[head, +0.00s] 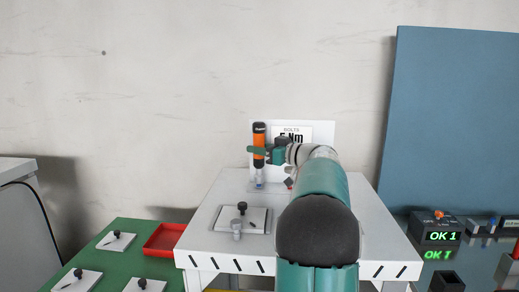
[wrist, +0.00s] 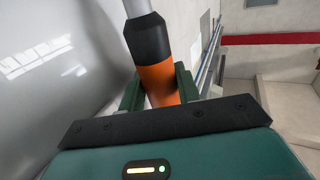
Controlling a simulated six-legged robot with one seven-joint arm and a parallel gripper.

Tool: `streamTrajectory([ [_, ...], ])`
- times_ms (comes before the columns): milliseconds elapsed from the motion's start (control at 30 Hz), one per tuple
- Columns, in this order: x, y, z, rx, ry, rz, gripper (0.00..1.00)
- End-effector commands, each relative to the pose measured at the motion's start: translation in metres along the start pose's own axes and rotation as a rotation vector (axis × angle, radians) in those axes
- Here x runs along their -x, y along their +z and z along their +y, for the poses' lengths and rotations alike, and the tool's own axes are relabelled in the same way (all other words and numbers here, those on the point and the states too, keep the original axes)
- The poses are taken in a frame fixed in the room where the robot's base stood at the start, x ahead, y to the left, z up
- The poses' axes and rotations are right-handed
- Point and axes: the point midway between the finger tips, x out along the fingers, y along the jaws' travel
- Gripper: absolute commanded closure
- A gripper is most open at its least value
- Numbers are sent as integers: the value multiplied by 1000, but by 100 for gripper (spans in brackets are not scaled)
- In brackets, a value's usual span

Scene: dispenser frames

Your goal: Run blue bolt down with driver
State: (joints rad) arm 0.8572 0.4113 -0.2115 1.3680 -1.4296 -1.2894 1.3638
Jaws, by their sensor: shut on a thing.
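An orange and black driver (head: 259,138) stands upright at the back of the white table, in front of a white sign. My gripper (head: 257,150) is shut on its orange body, coming from the right. In the wrist view the green fingers (wrist: 159,92) lie on both sides of the driver's orange body (wrist: 159,78), with a black collar and a grey shaft beyond. The driver's lower end is over a small pale, bluish piece (head: 259,182) at the table's back. I cannot make out a blue bolt there, nor whether the tip touches one.
A plate with a black knob (head: 242,208) and a grey knob (head: 237,229) lies at the table's front left. A red tray (head: 164,239) and several similar plates are on a green surface at left. A box reading "OK 1" (head: 437,230) is at right. My arm hides the table's middle.

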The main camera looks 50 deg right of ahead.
Motion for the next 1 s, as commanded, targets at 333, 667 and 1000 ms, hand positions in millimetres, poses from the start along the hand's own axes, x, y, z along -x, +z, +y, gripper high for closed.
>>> streamTrajectory([
  [333, 0, -1, 0, 1, 0, 2, 94],
  [667, 0, 3, 0, 1, 0, 2, 94],
  [1000, 0, 6, 0, 2, 0, 2, 94],
])
